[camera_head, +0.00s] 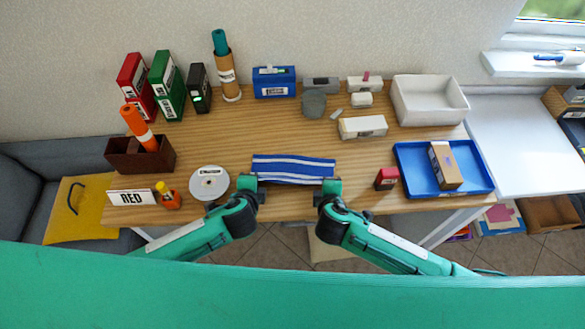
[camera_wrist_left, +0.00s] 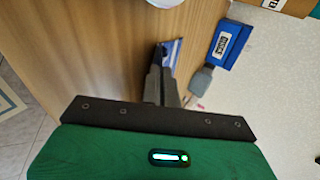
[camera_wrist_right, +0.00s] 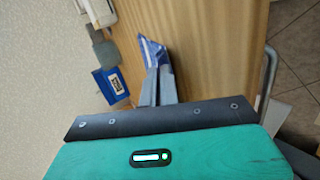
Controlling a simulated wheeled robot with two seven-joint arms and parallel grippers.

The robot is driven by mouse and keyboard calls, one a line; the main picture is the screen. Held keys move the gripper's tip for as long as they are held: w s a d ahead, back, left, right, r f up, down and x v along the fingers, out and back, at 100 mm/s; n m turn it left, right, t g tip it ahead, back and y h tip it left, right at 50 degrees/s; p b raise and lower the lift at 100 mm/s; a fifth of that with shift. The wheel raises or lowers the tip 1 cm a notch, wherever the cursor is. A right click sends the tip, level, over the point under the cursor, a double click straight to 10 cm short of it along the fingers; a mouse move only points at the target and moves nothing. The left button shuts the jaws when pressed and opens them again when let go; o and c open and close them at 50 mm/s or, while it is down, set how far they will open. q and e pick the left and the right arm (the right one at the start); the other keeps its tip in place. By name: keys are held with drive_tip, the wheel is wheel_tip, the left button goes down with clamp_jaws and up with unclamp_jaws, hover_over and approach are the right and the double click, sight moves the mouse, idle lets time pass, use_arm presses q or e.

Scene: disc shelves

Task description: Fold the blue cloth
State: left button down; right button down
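The blue cloth (camera_head: 293,169) with white stripes lies as a wide, short strip near the front edge of the wooden table, between my two grippers. My left gripper (camera_head: 248,182) is at its near left corner. In the left wrist view its fingers look closed together, with a bit of cloth (camera_wrist_left: 174,48) at the tips. My right gripper (camera_head: 330,185) is at the near right corner. In the right wrist view its fingers look closed, with cloth (camera_wrist_right: 152,52) coming out at the tips. The pinched corners themselves are hidden by the fingers.
A disc spindle (camera_head: 208,183) and an orange-topped bottle (camera_head: 167,196) stand left of the cloth. A small red box (camera_head: 386,178) and a blue tray (camera_head: 407,178) are to the right. A blue box (camera_head: 274,82) and grey items stand behind. Bare tabletop lies just behind the cloth.

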use_arm(q)
drive_tip(key=c, duration=1.3)
unclamp_jaws()
use_arm(e)
drive_tip(key=c, duration=1.3)
unclamp_jaws()
use_arm(q)
drive_tip(key=shift+s+r, duration=0.15)
drive_tip(key=shift+r, duration=0.25)
use_arm(e)
drive_tip(key=shift+s+r, duration=0.15)
drive_tip(key=shift+r, duration=0.25)
use_arm(q)
drive_tip(key=s+r, duration=0.3)
drive_tip(key=r, duration=0.2)
drive_tip(key=s+r, duration=0.2)
drive_tip(key=r, duration=0.1)
drive_tip(key=shift+s+r, duration=0.1)
drive_tip(key=shift+s, duration=0.25)
use_arm(e)
drive_tip(key=s+r, duration=0.3)
drive_tip(key=r, duration=0.2)
drive_tip(key=s+r, duration=0.2)
drive_tip(key=r, duration=0.1)
drive_tip(key=shift+s+r, duration=0.1)
drive_tip(key=shift+s, duration=0.25)
